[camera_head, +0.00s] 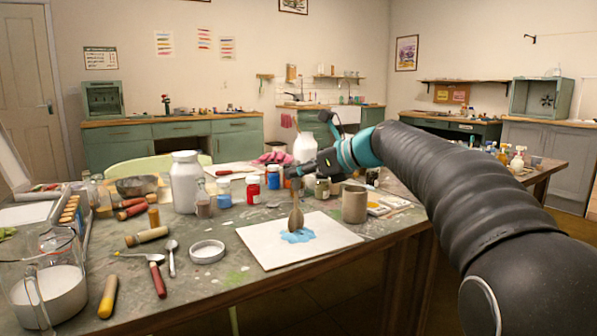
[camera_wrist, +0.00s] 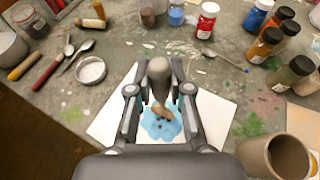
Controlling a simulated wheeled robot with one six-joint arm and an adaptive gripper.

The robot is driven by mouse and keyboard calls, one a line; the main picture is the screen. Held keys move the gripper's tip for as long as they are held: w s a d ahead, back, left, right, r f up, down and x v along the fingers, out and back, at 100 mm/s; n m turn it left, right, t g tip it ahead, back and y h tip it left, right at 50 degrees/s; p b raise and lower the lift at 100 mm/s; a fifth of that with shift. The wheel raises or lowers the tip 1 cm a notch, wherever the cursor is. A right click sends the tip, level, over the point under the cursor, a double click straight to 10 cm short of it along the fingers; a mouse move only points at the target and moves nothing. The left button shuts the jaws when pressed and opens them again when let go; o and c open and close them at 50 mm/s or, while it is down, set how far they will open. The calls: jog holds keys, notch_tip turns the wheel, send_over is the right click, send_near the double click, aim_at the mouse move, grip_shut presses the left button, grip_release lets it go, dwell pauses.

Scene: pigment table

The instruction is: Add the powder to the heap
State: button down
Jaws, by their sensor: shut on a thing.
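A white sheet (camera_head: 270,255) lies near the front edge of the table, with a flat blue powder heap (camera_head: 297,237) on it. The heap also shows in the wrist view (camera_wrist: 168,128), with dark specks on it.
A brown-grey cup (camera_head: 354,204) stands right of the sheet. A white lid (camera_head: 207,251), spoons and tools lie to the left. A white bottle (camera_head: 186,182) and several pigment jars (camera_head: 253,189) stand behind. A glass jug (camera_head: 48,285) is at far left.

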dwell(0.3)
notch_tip(320, 180, up, 5)
jog(key=p, duration=0.5)
jog(key=shift+f, duration=0.15)
jog(key=shift+r, duration=1.15)
